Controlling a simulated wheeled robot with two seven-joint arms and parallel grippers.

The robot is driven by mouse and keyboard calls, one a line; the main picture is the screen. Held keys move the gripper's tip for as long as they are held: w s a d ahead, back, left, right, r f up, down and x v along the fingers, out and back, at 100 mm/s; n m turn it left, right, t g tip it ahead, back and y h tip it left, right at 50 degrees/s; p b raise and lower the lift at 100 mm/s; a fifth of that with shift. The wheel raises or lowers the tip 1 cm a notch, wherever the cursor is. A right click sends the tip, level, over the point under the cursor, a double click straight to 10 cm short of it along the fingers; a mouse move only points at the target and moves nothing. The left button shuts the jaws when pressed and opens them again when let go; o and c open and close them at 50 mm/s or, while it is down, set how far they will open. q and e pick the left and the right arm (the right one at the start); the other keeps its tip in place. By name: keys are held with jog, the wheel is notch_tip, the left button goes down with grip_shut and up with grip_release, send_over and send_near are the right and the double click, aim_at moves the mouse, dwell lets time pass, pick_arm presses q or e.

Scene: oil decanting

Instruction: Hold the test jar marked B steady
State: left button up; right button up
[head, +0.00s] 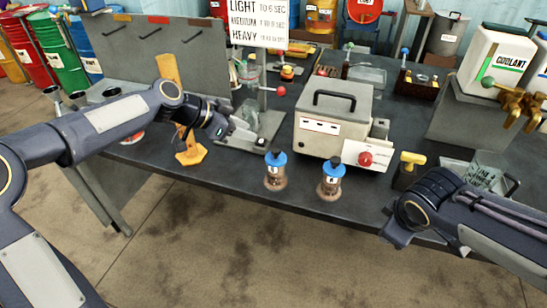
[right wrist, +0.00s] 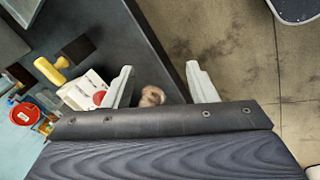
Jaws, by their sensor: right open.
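Each has a marking too small to read surely, so I cannot tell which is B. My left gripper (head: 243,130) is above and left of the left jar, near a metal stand; its jaws are unclear. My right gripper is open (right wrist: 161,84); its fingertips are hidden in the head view. A brown rounded thing (right wrist: 152,96), probably a jar, shows between its fingers in the right wrist view, partly hidden by the gripper body.
A grey box with a black handle (head: 333,110) and red knob (head: 365,159) stands behind the jars. A yellow-handled block (head: 408,170) and a glass container (head: 485,170) are at right. An orange stand (head: 190,150) is beside my left arm. Open floor lies in front.

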jog(key=w+a+n+t+h, duration=0.1)
jog(key=w+a+n+h, duration=0.1)
jog(key=w+n, duration=0.45)
jog(key=n+t+y, duration=0.2)
jog(key=n+t, duration=0.7)
jog(key=n, duration=1)
send_near(277, 148)
jog(key=x, duration=0.4)
jog(key=shift+a+f, duration=0.1)
jog(key=shift+f, duration=0.1)
jog(key=shift+w+f, duration=0.2)
jog(key=shift+w, duration=0.1)
jog(key=x, duration=0.6)
jog(key=shift+w+f, duration=0.2)
jog(key=shift+w, duration=0.15)
